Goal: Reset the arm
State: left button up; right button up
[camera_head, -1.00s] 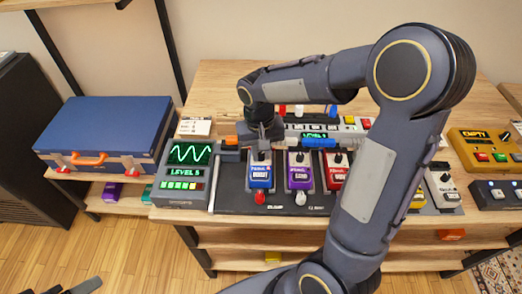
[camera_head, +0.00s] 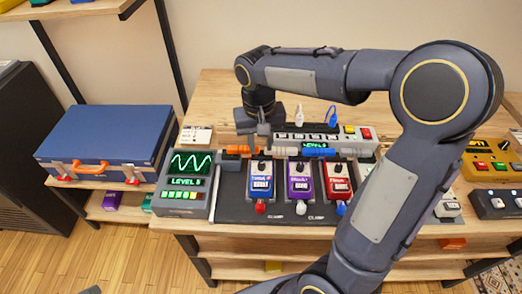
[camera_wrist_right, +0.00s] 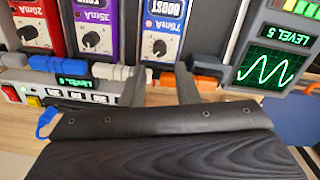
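My right arm reaches over the pedal board from the right, its forearm running left above the bench. My right gripper (camera_head: 262,140) points down behind the blue pedal (camera_head: 261,182). In the right wrist view the two fingers (camera_wrist_right: 161,92) stand apart with nothing held between them. A white plug (camera_wrist_right: 115,72) lies beside one finger and an orange plug (camera_wrist_right: 208,80) beside the other. My left gripper is at most a small dark piece at the bottom left edge of the head view; its fingers do not show clearly.
Purple (camera_head: 299,182) and red (camera_head: 337,180) pedals stand beside the blue one. A power strip (camera_head: 322,140) is behind them. A meter (camera_head: 185,184) reading level 5 is at left, with a blue case (camera_head: 108,140) on a shelf beyond. A yellow box (camera_head: 490,155) stands at right.

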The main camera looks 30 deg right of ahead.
jog(key=shift+r, duration=0.3)
jog(key=shift+s+r, duration=0.15)
jog(key=shift+s, duration=0.15)
jog(key=s+a+n+t+y, duration=0.1)
jog(key=s+a+t+y, duration=0.1)
jog(key=s, duration=0.6)
jog(key=s+a+r+n+t+y+p, duration=0.1)
jog(key=s+a+t+y, duration=0.1)
jog(key=s, duration=0.7)
jog(key=shift+t, duration=0.8)
jog(key=shift+a, duration=0.1)
